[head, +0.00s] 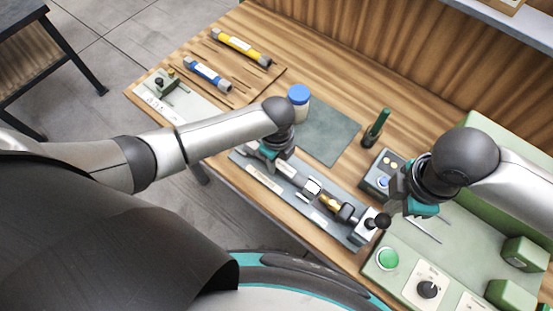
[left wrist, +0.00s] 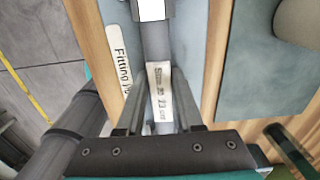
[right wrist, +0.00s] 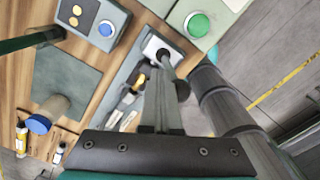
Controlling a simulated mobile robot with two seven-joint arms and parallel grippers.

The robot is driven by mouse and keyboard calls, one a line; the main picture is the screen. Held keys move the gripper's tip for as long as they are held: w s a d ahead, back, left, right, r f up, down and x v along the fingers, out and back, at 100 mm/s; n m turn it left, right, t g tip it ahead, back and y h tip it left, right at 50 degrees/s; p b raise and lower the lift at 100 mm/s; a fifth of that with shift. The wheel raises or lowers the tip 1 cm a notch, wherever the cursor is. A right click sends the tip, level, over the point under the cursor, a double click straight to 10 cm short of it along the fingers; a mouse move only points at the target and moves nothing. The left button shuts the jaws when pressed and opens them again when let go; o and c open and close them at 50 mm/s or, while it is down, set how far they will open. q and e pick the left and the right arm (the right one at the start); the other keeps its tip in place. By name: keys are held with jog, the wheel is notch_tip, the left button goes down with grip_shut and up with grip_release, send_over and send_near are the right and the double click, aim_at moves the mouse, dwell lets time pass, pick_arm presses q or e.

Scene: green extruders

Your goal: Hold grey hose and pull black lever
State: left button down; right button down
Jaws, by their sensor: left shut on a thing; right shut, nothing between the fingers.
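The grey hose (left wrist: 160,85) lies along the fitting jig (head: 262,178) and carries a white size label. My left gripper (head: 268,152) is shut on the hose near the jig's left end; its fingers sit on either side of the hose in the left wrist view (left wrist: 160,122). The black lever (head: 383,221) has a round knob and stands at the jig's right end. My right gripper (head: 398,206) is shut and empty close to the lever; in the right wrist view its fingers (right wrist: 162,85) partly hide the lever. I cannot tell whether they touch it.
A control box with a blue button (head: 383,182) stands behind the lever. A green machine panel with a green button (head: 388,258) and a dial is at the right. A blue-capped jar (head: 299,97) stands behind the jig. Yellow (head: 240,45) and blue (head: 206,74) hoses lie far left.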

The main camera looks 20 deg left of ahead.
aim_at(385, 220)
jog(key=shift+s+a+f, duration=0.15)
jog(key=shift+s+a, duration=0.1)
jog(key=shift+s, duration=0.55)
jog(key=shift+s+a+f, duration=0.25)
jog(key=shift+s+a, duration=0.05)
jog(key=shift+s, duration=0.35)
pick_arm(q)
jog(key=shift+d, duration=0.1)
pick_arm(e)
jog(key=shift+s+a+f, duration=0.15)
jog(key=shift+s+f, duration=0.15)
jog(key=shift+s, duration=0.15)
jog(key=shift+w+d+r, duration=0.25)
jog(key=shift+w+r, duration=0.3)
jog(key=shift+w, duration=0.05)
jog(key=shift+w+d+r, duration=0.2)
jog(key=shift+w+r, duration=0.3)
jog(key=shift+w, duration=0.1)
jog(key=shift+r, duration=3.45)
